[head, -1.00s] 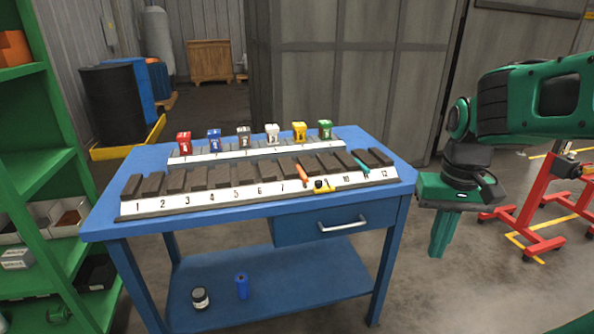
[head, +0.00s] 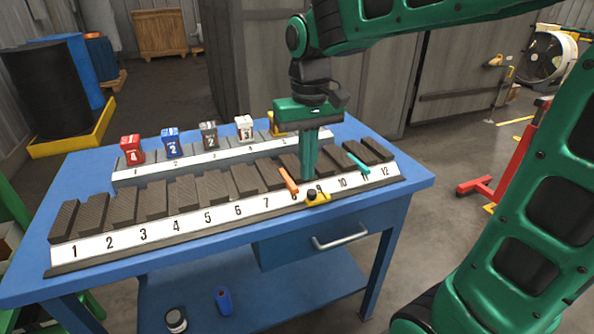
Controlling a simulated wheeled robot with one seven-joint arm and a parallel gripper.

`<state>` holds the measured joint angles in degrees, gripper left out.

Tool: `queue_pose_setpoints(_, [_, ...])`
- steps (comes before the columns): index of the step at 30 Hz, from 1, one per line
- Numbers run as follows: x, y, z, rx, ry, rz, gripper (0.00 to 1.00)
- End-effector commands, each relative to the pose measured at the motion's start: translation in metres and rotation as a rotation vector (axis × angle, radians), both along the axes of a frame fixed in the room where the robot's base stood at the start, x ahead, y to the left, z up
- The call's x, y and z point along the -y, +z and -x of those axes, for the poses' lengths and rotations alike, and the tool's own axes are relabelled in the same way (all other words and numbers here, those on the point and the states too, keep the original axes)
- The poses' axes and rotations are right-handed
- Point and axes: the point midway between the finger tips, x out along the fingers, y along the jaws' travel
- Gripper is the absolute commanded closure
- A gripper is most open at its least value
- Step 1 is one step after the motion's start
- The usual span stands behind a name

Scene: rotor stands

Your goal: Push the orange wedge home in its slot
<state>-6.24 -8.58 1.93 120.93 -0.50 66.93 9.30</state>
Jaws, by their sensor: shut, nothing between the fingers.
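The orange wedge (head: 288,180) lies tilted in the numbered rack (head: 160,229), near the label 8, its lower end at the white label strip. How deep it sits in its slot cannot be told. My gripper (head: 308,176) points down with its green fingers shut and empty. The fingertips are just right of the wedge, close to it; whether they touch cannot be told. A yellow piece with a black knob (head: 317,197) sits on the strip just below the fingertips. A teal wedge (head: 357,163) lies farther right, near 11.
Dark blocks fill the rack on the blue table (head: 40,262). Behind, a second rack carries a red box (head: 131,149), a blue box (head: 171,142), a grey box (head: 209,135) and a white box (head: 244,128). My gripper partly hides a yellow box (head: 280,122).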

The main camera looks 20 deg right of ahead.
Motion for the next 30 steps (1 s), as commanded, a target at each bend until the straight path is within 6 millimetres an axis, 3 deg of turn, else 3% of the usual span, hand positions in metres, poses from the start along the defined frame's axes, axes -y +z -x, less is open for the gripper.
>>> queue_pose_setpoints(15, [-0.009,-0.093,0.001,-0.005,0.015,0.001,1.00])
queue_pose_setpoints(21, [-0.009,-0.090,-0.028,0.000,0.015,0.000,1.00])
queue_pose_setpoints(30, [-0.009,-0.090,-0.040,0.000,0.015,0.000,1.00])
